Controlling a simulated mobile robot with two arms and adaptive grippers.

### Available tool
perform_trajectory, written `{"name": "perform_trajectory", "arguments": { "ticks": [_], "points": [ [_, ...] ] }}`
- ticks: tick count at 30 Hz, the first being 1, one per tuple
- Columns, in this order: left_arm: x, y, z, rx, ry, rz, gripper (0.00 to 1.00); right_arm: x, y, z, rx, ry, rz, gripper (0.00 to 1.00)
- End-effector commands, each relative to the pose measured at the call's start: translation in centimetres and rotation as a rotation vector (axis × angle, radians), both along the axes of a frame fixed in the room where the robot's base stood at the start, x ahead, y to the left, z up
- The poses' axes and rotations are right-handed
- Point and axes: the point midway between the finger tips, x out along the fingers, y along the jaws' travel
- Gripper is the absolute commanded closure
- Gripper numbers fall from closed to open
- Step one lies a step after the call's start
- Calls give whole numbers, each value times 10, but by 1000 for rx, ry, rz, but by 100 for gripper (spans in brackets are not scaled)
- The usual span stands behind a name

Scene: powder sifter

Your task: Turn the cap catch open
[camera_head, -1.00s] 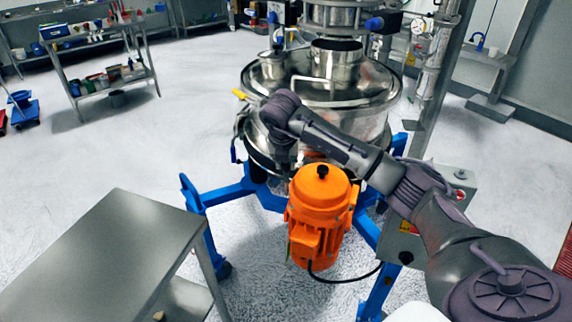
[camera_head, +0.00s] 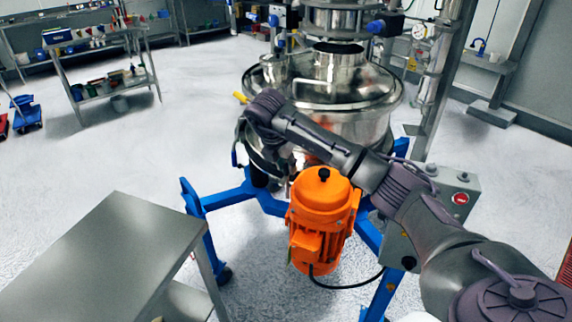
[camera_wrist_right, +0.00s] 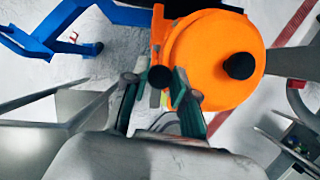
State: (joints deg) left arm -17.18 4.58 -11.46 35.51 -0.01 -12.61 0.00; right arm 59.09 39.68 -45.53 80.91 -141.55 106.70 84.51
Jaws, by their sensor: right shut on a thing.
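My right gripper (camera_wrist_right: 160,90) shows in the right wrist view with its two green-padded fingers on either side of a round black knob (camera_wrist_right: 160,77). It is shut on this knob, which I take for the cap catch. In the head view my right arm reaches to the front left of the steel sifter (camera_head: 350,125), and its wrist hides the fingers and the catch. The catch's turn angle cannot be read. My left gripper is in neither view.
An orange motor (camera_head: 320,205) with a black top knob hangs close by the right hand, on a blue frame (camera_head: 225,196). A steel table (camera_head: 110,250) stands at the front left. A yellow handle (camera_head: 240,97) juts from the sifter's left. A grey control box (camera_head: 460,195) is at right.

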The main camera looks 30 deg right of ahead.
Motion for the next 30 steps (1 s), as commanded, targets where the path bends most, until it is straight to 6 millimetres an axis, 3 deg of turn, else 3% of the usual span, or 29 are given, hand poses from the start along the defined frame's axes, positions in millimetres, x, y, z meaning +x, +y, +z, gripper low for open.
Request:
{"name": "perform_trajectory", "arguments": {
  "ticks": [6,7,11,23,30],
  "points": [
    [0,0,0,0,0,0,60,1,-1,3,-1,-7,-2,100],
    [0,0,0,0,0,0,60,1,-1,3,-1,-7,-2,72],
    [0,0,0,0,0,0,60,1,-1,2,-1,-6,-1,50],
    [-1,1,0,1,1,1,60,0,2,6,1,-4,2,49],
    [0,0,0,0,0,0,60,-7,17,47,-1,-8,4,49]
  ]
}}
